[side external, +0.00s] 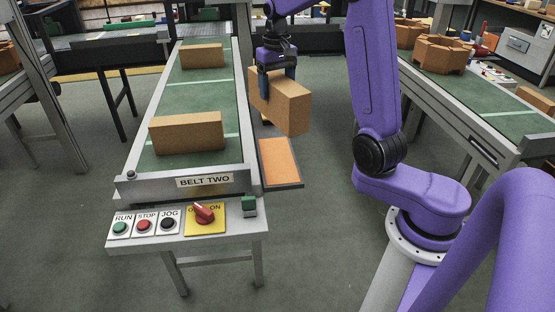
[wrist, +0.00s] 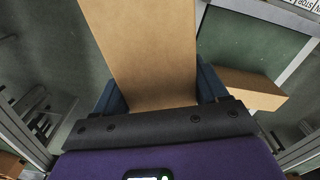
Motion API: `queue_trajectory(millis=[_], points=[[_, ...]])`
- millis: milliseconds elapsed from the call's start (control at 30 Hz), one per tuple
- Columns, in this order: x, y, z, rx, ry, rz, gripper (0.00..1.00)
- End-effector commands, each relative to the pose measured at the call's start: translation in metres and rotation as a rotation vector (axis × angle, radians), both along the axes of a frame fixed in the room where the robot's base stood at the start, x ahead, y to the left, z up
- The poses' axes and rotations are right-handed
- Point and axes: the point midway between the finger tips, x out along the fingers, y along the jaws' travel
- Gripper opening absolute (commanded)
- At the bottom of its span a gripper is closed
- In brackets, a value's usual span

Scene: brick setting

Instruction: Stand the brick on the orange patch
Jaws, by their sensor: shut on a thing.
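My gripper (side external: 278,84) is shut on a tan brick (side external: 284,102), holding it in the air to the right of the belt. The brick is slightly tilted in the side external view, with its lower end hanging free. In the wrist view the held brick (wrist: 147,45) fills the space between the two blue fingers of my gripper (wrist: 162,88). The orange patch (side external: 280,163) lies on a dark-edged plate beside the belt's near right end. The brick is above and apart from it. The patch does not show in the wrist view.
Two more tan bricks lie on the green belt, one near (side external: 188,132) and one far (side external: 202,56); one also shows in the wrist view (wrist: 252,88). A control panel (side external: 185,222) with buttons and a red switch stands at the belt's near end. A second conveyor (side external: 490,110) is at right.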

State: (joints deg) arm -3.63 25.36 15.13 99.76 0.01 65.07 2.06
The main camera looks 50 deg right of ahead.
Motion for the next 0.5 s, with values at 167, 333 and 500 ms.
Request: queue_trajectory(millis=[167, 333, 500], points=[[-0.038, -0.014, -0.003, -0.002, -0.006, -0.17, 0.0], [-0.061, -0.018, -0.008, -0.002, -0.006, -0.276, 0.0], [-0.078, -0.021, -0.012, -0.002, -0.006, -0.351, 0.0]])
